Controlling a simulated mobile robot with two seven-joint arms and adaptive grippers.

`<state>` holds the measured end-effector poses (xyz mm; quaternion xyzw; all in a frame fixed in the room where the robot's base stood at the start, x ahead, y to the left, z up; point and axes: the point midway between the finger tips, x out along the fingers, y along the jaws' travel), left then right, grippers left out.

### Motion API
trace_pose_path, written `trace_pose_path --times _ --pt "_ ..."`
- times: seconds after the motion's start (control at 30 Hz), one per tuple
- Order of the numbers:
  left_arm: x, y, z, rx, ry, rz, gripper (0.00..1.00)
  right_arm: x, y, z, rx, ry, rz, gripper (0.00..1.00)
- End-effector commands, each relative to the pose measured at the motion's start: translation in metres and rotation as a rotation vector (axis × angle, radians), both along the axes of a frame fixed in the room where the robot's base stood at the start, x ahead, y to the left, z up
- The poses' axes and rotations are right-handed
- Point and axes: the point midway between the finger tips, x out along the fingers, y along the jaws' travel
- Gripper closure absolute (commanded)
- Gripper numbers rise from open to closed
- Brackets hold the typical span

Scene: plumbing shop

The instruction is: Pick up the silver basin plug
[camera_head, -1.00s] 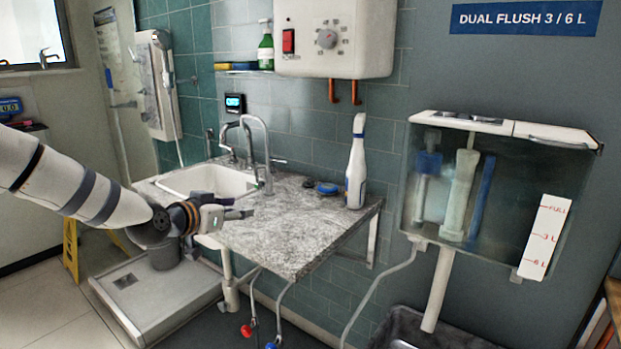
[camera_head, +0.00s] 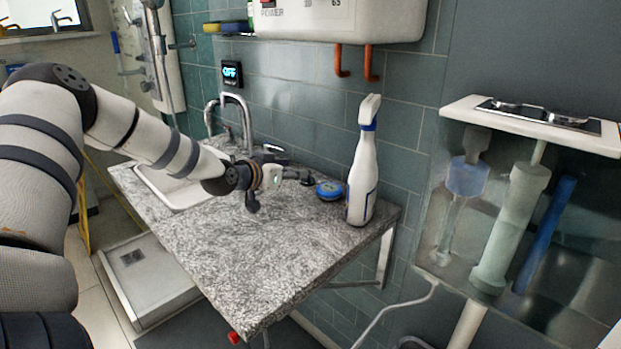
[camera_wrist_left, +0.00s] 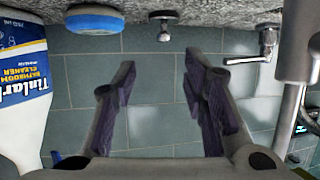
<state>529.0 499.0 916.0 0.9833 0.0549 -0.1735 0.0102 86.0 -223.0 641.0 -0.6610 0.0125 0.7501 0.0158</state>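The silver basin plug (camera_wrist_left: 163,30) shows in the left wrist view, small and round-headed, on the grey speckled countertop (camera_head: 250,260). It lies beyond and between my fingertips, apart from both. My left gripper (camera_wrist_left: 157,78) is open with nothing between its dark fingers. In the head view my left gripper (camera_head: 294,176) is low over the back of the countertop, left of the blue tin. There I cannot clearly separate the plug from the dark fingertips. My right gripper is not in view.
A blue round tin (camera_head: 329,190) and a white spray bottle (camera_head: 362,165) stand close by on the right. The chrome tap (camera_head: 240,112) and white basin (camera_head: 172,190) are to the left. The tiled wall is close behind. The front of the countertop is clear.

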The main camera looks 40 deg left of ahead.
Motion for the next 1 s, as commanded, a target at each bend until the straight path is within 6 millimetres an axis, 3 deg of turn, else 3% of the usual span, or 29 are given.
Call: trace_pose_path --times 0.17,0.33,0.47,0.67,0.7,0.87,1.0 --pt "0.02 0.003 -0.012 0.002 0.006 0.0 0.6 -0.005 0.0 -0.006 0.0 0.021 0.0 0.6" --pt "0.045 0.012 -0.043 0.001 0.02 0.002 0.6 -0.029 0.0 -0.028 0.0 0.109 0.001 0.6" --pt "0.061 0.013 -0.042 0.002 0.013 0.0 0.6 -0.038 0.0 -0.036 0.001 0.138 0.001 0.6" --pt "0.064 0.013 -0.034 0.001 0.002 0.0 0.6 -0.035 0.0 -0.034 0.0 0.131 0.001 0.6" --pt "0.064 0.013 -0.033 0.001 0.002 0.0 0.63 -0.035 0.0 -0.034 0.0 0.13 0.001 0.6" --pt "0.064 0.013 -0.033 0.001 0.0 0.0 0.99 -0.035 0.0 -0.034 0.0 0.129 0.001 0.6" --pt "0.064 0.013 -0.032 0.001 -0.001 0.0 1.0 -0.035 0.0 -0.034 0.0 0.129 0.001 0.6"
